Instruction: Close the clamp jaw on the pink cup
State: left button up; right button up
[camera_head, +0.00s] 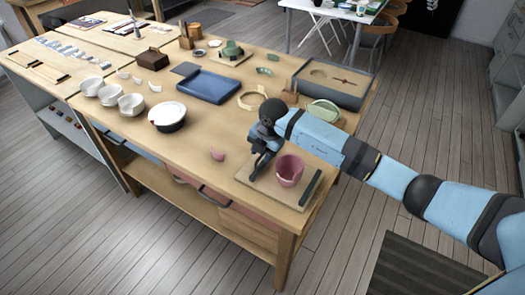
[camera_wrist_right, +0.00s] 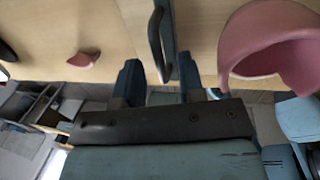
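The pink cup (camera_head: 289,171) stands upright on the clamp's board (camera_head: 262,187) at the table's front right corner. A dark fixed-looking bar (camera_head: 311,189) lies right of the cup, with a gap between them. My right gripper (camera_head: 262,160) is left of the cup, low over the board, and partly hides the clamp jaw there. In the right wrist view my right gripper (camera_wrist_right: 160,80) has its fingers apart, with a dark upright bar (camera_wrist_right: 159,38), seemingly the jaw's handle, between them. The pink cup (camera_wrist_right: 275,42) shows at right, apart from that bar. My left gripper is out of view.
A pink shard (camera_head: 217,154) lies on the table left of the board; it also shows in the wrist view (camera_wrist_right: 83,60). White bowls (camera_head: 131,104), a blue tray (camera_head: 208,86), a wooden ring (camera_head: 251,100) and a green bowl (camera_head: 323,111) stand farther back.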

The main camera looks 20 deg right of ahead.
notch_tip(320, 180, up, 14)
jog(key=s+d, duration=0.1)
jog(key=s, duration=0.1)
jog(key=shift+d+f, duration=0.25)
jog(key=shift+d, duration=0.1)
jog(key=shift+s, duration=0.1)
